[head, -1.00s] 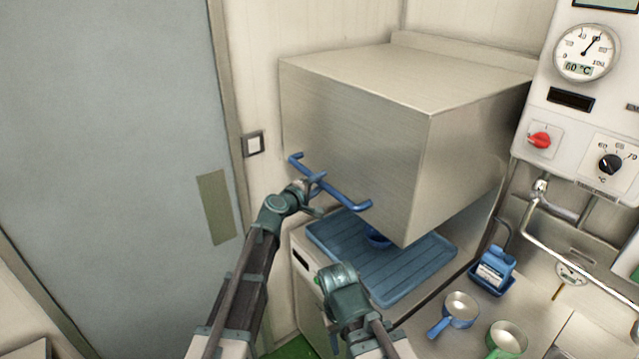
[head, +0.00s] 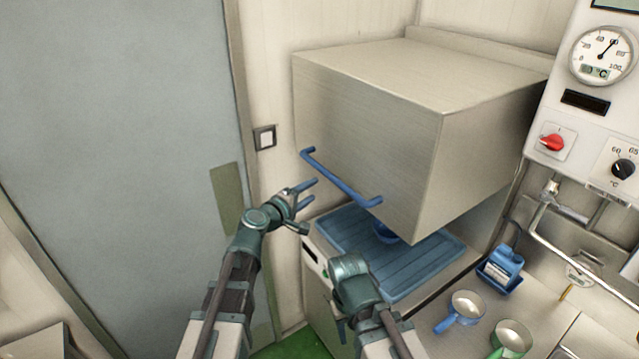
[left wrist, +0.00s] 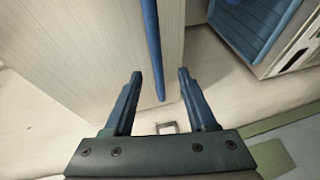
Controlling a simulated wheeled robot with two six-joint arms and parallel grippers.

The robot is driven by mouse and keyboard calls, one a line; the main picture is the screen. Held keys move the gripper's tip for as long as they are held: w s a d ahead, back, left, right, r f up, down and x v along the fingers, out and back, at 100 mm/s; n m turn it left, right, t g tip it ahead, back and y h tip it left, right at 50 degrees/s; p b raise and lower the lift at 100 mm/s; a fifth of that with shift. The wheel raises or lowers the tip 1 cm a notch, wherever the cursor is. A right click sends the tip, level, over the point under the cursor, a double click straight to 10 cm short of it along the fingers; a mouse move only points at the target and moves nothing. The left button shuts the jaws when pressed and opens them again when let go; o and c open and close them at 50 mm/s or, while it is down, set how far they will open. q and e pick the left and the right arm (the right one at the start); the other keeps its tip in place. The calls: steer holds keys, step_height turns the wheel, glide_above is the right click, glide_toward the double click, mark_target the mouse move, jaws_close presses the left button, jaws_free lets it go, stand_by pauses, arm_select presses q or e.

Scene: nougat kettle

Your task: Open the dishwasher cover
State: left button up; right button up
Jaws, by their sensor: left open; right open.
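The dishwasher cover (head: 365,135) is a large metal box hood. It stands raised above the blue ribbed rack (head: 425,265), with a gap between them. Its blue bar handle (head: 345,180) runs along the lower front. My left gripper (head: 308,192) is open and empty, just left of and below the handle, apart from it. In the left wrist view, the handle (left wrist: 152,45) comes down from the top toward the space between the open fingers (left wrist: 158,98). My right gripper (head: 345,325) is low in front of the counter; its fingers are mostly hidden in the head view.
A blue bowl (head: 384,233) sits on the rack under the cover. A blue-handled pan (head: 466,304), a green pan (head: 511,337) and a blue brush holder (head: 500,270) stand on the right counter. A control panel (head: 590,110) hangs at the right. A grey door (head: 110,130) fills the left.

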arm_select(q)
steer(key=shift+v, duration=1.2)
steer(key=s+d+f+m+g+b, duration=0.45)
steer(key=s+f, duration=0.25)
steer(key=f, duration=0.4)
steer(key=s+d+f+m+g+b, duration=0.4)
steer(key=s+d+f+m+b, duration=0.15)
steer(key=f, duration=0.45)
steer(key=s+a+f+m+g+y+b, duration=0.2)
steer(key=s+a+f+y+b, duration=0.1)
steer(key=s+f, duration=0.4)
steer(key=s+a+f+m+g+y+b, duration=0.2)
steer(key=s+a+f+g+y+b, duration=0.1)
steer(key=s+a+f+y, duration=0.3)
steer(key=shift+s+f+m+g+y+b, duration=0.35)
steer(key=shift+s+f+b, duration=0.45)
steer(key=shift+s, duration=0.45)
steer(key=shift+a, duration=0.1)
